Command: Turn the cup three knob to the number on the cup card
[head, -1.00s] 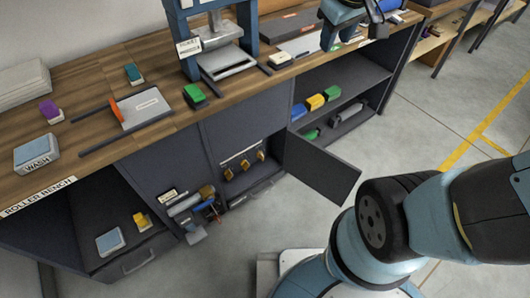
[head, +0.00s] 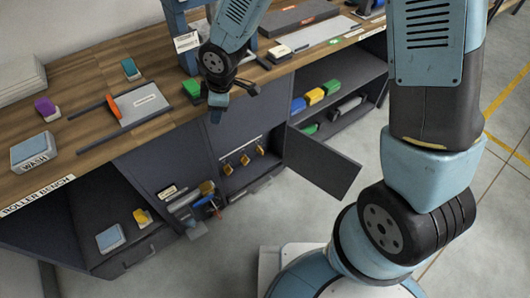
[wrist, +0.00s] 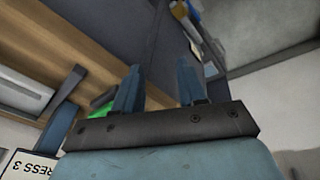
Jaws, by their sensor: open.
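Several yellow-orange knobs stand in a row inside the open cabinet below the bench: a left one (head: 227,169), a middle one (head: 245,159) and a right one (head: 260,150). Their numbers are too small to read, so I cannot tell which is the cup three knob. I cannot pick out the cup card. My gripper (head: 233,96) is above the knobs at the bench's front edge, apart from them. In the wrist view my gripper (wrist: 158,72) is open, with nothing between its two fingers. No knob shows in the wrist view.
The open cabinet door (head: 322,162) sticks out to the right of the knobs. The floor in front is clear.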

